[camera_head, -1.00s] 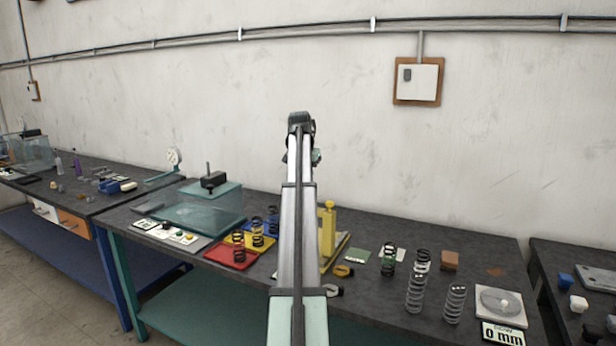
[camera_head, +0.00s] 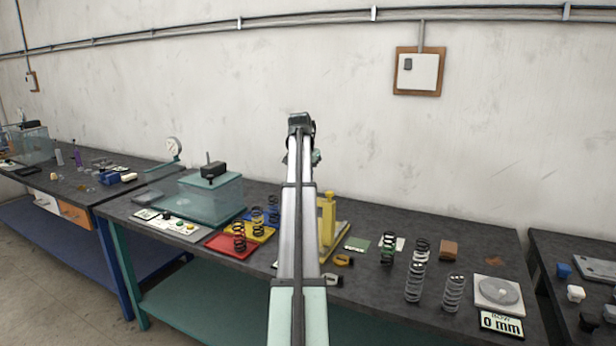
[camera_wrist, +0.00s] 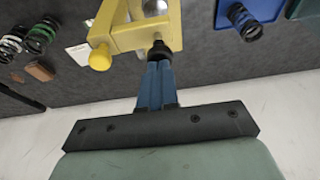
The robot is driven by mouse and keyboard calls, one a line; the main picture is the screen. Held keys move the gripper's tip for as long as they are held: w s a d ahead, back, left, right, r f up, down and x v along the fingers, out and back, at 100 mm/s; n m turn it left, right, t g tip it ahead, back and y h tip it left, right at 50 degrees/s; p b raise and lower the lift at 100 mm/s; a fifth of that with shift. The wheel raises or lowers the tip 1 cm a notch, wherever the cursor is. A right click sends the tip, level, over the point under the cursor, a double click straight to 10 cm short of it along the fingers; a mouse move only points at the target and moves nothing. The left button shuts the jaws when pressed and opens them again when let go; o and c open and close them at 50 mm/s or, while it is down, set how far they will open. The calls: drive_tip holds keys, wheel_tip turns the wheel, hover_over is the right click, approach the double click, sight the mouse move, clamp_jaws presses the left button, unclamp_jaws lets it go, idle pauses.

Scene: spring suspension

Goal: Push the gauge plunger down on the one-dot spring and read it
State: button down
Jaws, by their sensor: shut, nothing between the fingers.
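The yellow press-like fixture (camera_head: 327,222) stands on the bench just right of my arm, which hides part of it. In the wrist view its yellow frame (camera_wrist: 132,38) surrounds a silver part (camera_wrist: 154,7), cut off by the top edge. A black knob (camera_wrist: 160,49) shows at the frame's edge. My gripper (camera_wrist: 157,66) is shut and empty, its blue fingertips right at the black knob; I cannot tell whether they touch. The display (camera_head: 501,324) at the front right reads "0 mm". No dot marks are readable on any spring, so I cannot tell which is the one-dot spring.
Springs stand in the red tray (camera_head: 222,246), yellow tray (camera_head: 262,238) and blue tray (camera_wrist: 268,9). A round grey pad (camera_head: 499,290) lies behind the display. A clear teal box (camera_head: 205,202) stands left.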

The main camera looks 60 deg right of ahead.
drive_tip(key=v, duration=0.2)
drive_tip(key=d+v, duration=0.1)
drive_tip(key=v, duration=0.1)
drive_tip(key=shift+a+r, duration=0.1)
drive_tip(key=shift+r, duration=0.25)
drive_tip(key=v, duration=0.9)
drive_tip(key=shift+r, duration=0.25)
drive_tip(key=shift+w, duration=0.15)
